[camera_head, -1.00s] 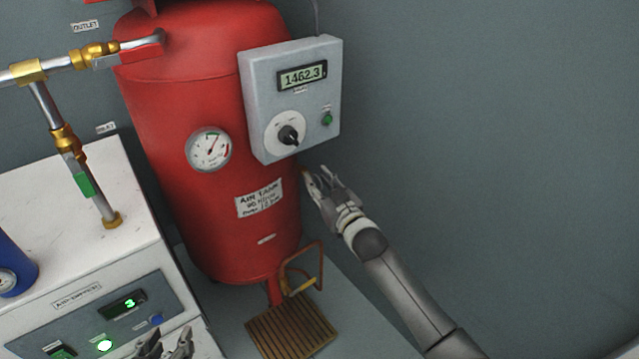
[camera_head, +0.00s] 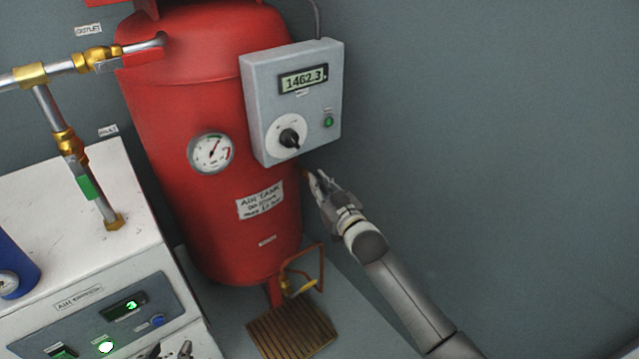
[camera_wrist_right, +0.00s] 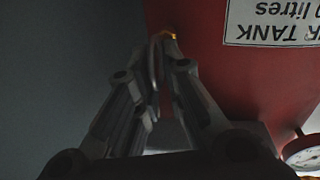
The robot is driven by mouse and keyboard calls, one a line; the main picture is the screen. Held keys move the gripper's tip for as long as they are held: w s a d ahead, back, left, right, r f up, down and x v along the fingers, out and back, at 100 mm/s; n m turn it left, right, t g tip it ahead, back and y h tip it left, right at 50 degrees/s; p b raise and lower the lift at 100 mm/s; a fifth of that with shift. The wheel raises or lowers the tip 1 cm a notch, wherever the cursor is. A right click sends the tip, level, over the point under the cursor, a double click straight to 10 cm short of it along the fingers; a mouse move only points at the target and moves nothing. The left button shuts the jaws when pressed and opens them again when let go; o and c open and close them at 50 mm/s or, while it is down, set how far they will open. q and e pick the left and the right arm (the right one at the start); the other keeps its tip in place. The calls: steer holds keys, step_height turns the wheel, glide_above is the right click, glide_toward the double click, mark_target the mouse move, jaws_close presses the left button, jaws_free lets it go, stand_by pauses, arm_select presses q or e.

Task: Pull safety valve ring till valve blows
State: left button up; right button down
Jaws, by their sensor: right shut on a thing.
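The red air tank (camera_head: 215,225) stands in the middle of the head view, and its side fills the right of the wrist view (camera_wrist_right: 190,30). My right gripper (camera_head: 314,177) is at the tank's right side, just below the grey control box. Its fingers (camera_wrist_right: 165,45) are shut on a thin ring-like piece beside a small brass-coloured valve part (camera_wrist_right: 164,35). The fingers hide most of the valve and ring. A round gauge (camera_head: 211,153) is on the tank front. My left gripper (camera_head: 170,350) shows only its fingertips at the bottom edge, apart and empty.
The grey control box (camera_head: 252,95) reads 1462.3 and has a black knob and green light. The white air dryer (camera_head: 70,235) and pipes are at left. The right side is open.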

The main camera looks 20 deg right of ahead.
steer(key=shift+s+d+p, duration=0.2)
steer(key=shift+d+p, duration=0.15)
steer(key=shift+p, duration=0.05)
arm_select(q)
steer(key=s+f+g, duration=0.1)
steer(key=s+a+f+g, duration=0.1)
steer(key=s, duration=0.1)
steer(key=s+f, duration=0.1)
steer(key=shift+s+a+g+y, duration=0.3)
steer(key=shift+g, duration=0.1)
arm_select(e)
steer(key=c, duration=1.6)
jaws_free()
steer(key=shift+d, duration=0.1)
arm_select(q)
steer(key=shift+d, duration=0.1)
arm_select(e)
steer(key=shift+s, duration=0.25)
steer(key=s, duration=0.3)
steer(key=s+d, duration=0.1)
steer(key=s, duration=0.3)
steer(key=s+d, duration=0.1)
steer(key=s, duration=0.3)
steer(key=shift+s, duration=0.2)
